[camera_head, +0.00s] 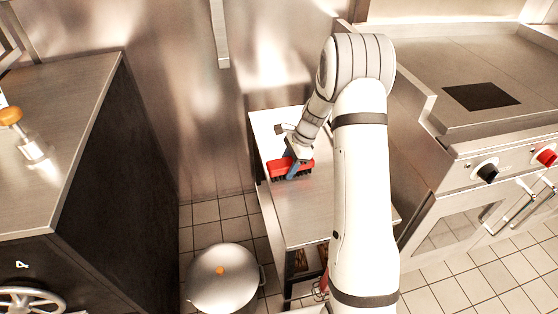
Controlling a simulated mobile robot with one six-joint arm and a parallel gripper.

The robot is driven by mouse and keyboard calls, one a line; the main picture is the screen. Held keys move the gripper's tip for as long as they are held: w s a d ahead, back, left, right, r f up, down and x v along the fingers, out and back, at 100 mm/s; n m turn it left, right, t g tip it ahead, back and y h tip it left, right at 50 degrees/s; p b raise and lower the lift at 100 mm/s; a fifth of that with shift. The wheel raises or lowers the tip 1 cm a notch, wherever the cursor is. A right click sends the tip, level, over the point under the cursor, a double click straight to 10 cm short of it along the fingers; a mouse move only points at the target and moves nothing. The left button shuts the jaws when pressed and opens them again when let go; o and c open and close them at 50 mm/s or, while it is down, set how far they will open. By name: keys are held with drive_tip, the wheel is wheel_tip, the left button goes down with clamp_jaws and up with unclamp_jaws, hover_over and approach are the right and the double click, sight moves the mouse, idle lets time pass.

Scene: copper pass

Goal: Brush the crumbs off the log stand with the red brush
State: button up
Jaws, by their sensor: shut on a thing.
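The red brush (276,168), with dark bristles below its red block, is at the left side of the log stand's top. My gripper (293,170) reaches down from above and is shut on the brush. The log stand (305,215) is a low stand with a pale metal top, and reddish-brown pieces show under it. The bristles are at or just above the top; I cannot tell whether they touch. I cannot make out any crumbs on the top. My arm hides the stand's right part.
A lidded metal pot (222,275) stands on the tiled floor left of the stand. A dark cabinet (110,180) with a metal counter is further left. A stove (465,150) with knobs and door handles is on the right. A metal wall closes the back.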

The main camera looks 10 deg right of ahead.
sight(279, 163)
drive_tip(key=a, duration=0.3)
drive_tip(key=shift+a, duration=0.15)
drive_tip(key=shift+a+r+p, duration=0.2)
drive_tip(key=shift+r+p, duration=0.1)
drive_tip(key=shift+p, duration=0.15)
wheel_tip(279, 163, up, 8)
drive_tip(key=p, duration=0.5)
drive_tip(key=shift+f, duration=0.15)
drive_tip(key=shift+f, duration=0.1)
